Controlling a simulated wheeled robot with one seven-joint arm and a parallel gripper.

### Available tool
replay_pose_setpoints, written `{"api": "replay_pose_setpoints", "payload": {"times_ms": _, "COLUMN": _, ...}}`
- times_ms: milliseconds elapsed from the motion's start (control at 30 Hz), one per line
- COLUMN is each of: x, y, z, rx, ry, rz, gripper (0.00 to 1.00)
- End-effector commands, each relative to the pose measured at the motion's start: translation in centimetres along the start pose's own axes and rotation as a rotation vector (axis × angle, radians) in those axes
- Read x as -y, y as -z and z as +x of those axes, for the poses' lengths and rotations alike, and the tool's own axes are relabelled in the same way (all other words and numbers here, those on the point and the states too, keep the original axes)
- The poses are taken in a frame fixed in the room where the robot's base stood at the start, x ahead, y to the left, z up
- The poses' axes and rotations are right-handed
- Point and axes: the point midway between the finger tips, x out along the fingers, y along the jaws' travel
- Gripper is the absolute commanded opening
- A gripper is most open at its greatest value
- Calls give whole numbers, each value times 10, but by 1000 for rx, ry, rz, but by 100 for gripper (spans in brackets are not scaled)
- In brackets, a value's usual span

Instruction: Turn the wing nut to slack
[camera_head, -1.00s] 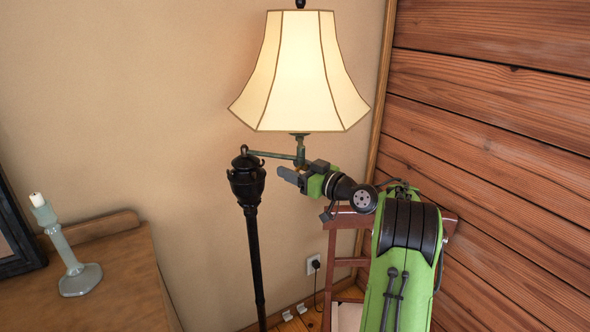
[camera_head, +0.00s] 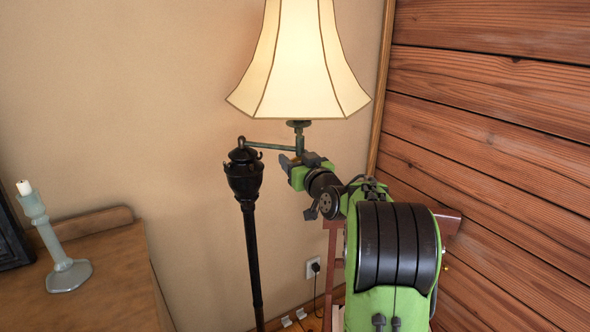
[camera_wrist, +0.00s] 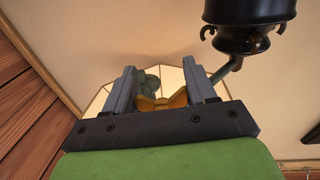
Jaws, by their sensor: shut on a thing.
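The brass-yellow wing nut (camera_wrist: 176,100) shows in the wrist view between the two grey fingers of my gripper (camera_wrist: 162,82), which is shut on it. In the head view my gripper (camera_head: 287,163) is just below the lamp's swing arm (camera_head: 270,147), under the shade. The wing nut is hidden there. A greenish round joint (camera_wrist: 149,80) shows just beyond the wing nut. The lit cream lampshade (camera_head: 298,65) is above, and the black lamp post (camera_head: 251,235) stands to the left of my gripper.
A wooden dresser (camera_head: 115,262) with a pale green candlestick (camera_head: 62,250) is at the left. A plank wall (camera_head: 500,150) is close on the right. A reddish wooden chair (camera_head: 449,222) is partly hidden behind my arm. Wall is bare between dresser and lamp.

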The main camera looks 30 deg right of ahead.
Motion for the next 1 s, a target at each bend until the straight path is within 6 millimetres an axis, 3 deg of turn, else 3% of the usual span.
{"api": "replay_pose_setpoints", "payload": {"times_ms": 1000, "x": -12, "y": 1, "z": -5, "rx": 4, "ry": -921, "rz": -1, "gripper": 25}}
